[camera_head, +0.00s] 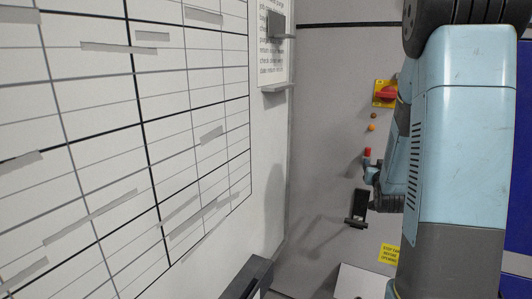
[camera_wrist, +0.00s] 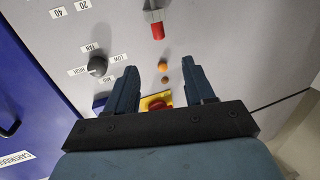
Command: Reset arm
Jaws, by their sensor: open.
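My gripper (camera_wrist: 160,66) is open and empty in the wrist view, its two dark blue fingers apart in front of a grey panel. A red rotary switch (camera_wrist: 160,103) on a yellow plate shows between the finger bases, partly hidden by the gripper. The same switch shows in the head view (camera_head: 387,93). My light blue arm fills the right of the head view and hides part of the panel. I cannot clearly make out the gripper there.
A black handle (camera_head: 358,208) sits lower. A whiteboard (camera_head: 110,130) stands left. A blue cabinet (camera_wrist: 25,110) is beside the panel.

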